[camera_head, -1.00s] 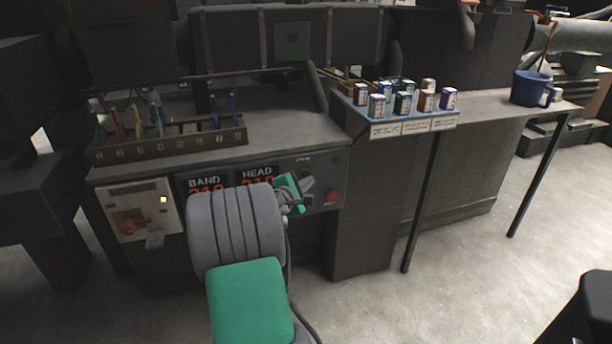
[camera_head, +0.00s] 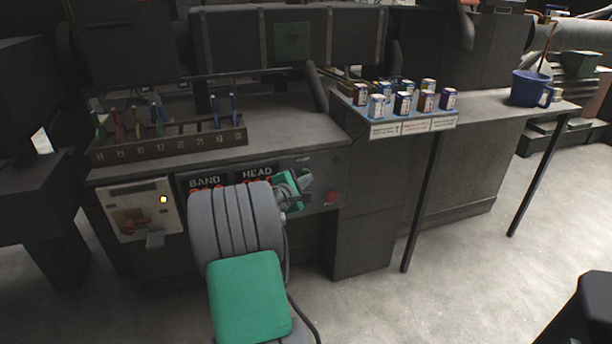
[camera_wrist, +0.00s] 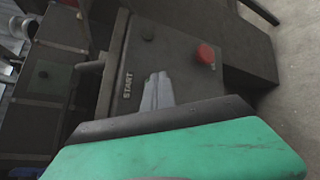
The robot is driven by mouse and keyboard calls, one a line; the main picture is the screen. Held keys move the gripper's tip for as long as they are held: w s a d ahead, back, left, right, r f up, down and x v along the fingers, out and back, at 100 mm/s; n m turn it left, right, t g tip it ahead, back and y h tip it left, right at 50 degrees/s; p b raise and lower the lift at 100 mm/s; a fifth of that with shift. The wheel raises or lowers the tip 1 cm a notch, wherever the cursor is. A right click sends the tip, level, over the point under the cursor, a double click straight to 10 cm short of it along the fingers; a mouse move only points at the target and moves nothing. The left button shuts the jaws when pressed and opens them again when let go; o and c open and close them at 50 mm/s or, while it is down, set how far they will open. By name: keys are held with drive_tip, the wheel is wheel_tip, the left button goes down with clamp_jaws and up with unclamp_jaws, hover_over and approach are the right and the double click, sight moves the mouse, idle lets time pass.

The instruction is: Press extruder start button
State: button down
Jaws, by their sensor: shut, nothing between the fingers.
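The extruder's dark control panel (camera_head: 318,202) carries a red round button (camera_head: 331,197), which also shows in the wrist view (camera_wrist: 205,53). The wrist view shows the label START (camera_wrist: 126,85) on the panel, left of my grey fingers. A small dark round part (camera_wrist: 147,33) sits farther up the panel; I cannot tell what it is. My gripper (camera_wrist: 160,78) is shut and empty, its fingertips over the panel between the label and the red button. In the head view my gripper (camera_head: 306,178) is in front of the panel. No start button is clearly visible; the fingers may hide it. Contact cannot be told.
BAND and HEAD displays (camera_head: 205,182) are partly behind my arm. A light switch box (camera_head: 142,210) with a red handle is at left. A tool rack (camera_head: 170,148) stands on the bench. Small cans (camera_head: 403,103) and a blue mug (camera_head: 530,88) are at right.

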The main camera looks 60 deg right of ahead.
drive_tip(key=shift+w+d, duration=0.45)
idle(0.6)
drive_tip(key=shift+s+a, duration=0.1)
drive_tip(key=shift+s+a+p, duration=0.4)
drive_tip(key=shift+s+a, duration=0.35)
drive_tip(key=shift+a, duration=0.05)
drive_tip(key=s+a+p, duration=0.1)
drive_tip(key=s+a, duration=0.2)
drive_tip(key=shift+s+a+p, duration=0.25)
drive_tip(key=shift+s+p, duration=0.05)
drive_tip(key=shift+p, duration=0.05)
idle(0.6)
